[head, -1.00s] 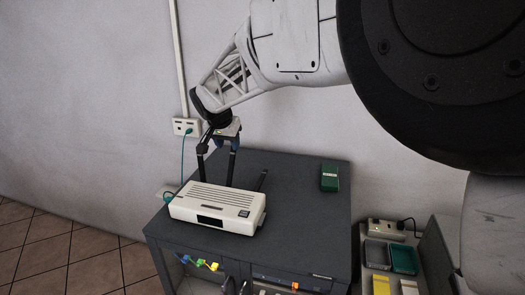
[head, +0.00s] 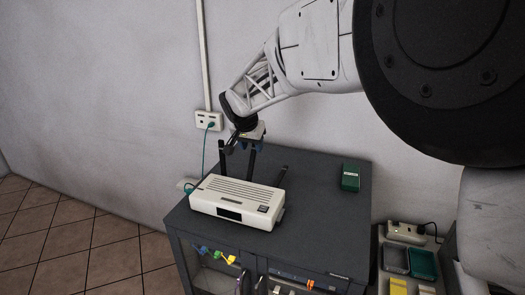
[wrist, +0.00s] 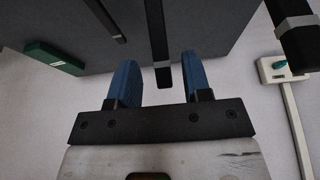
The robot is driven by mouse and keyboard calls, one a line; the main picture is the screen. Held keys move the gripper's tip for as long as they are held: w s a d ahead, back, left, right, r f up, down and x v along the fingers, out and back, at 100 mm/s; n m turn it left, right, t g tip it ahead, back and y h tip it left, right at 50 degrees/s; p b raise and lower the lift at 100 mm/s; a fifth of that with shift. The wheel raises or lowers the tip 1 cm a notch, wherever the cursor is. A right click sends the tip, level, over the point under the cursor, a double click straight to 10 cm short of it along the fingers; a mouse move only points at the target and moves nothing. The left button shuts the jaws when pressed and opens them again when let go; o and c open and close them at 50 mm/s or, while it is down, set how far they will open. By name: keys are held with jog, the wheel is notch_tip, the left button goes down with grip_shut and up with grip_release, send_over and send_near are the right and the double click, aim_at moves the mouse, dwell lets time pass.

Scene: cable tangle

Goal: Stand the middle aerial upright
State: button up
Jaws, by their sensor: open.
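The cream router (head: 232,203) lies on the dark cabinet top, with three dark aerials behind it. The left aerial (head: 224,160) rises at its back left. The middle aerial (head: 251,165) rises below my gripper (head: 249,147); its exact tilt is hard to judge. The right aerial (head: 281,178) is lower and leans. In the wrist view my gripper (wrist: 160,75) is open, its two blue fingers on either side of the middle aerial (wrist: 157,35), whose grey-banded end lies between them with visible gaps. The left aerial (wrist: 295,30) and right aerial (wrist: 105,20) also show there.
A green box (head: 350,177) sits on the cabinet top (head: 318,190) at the right. A wall socket (head: 208,120) with a teal cable (head: 204,148) is behind at left. Coloured cable ends (head: 215,254) hang at the cabinet front. Trays (head: 423,264) stand at lower right.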

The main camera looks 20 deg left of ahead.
aim_at(253, 151)
jog(key=shift+x, duration=2)
jog(key=shift+c, duration=0.2)
grip_shut()
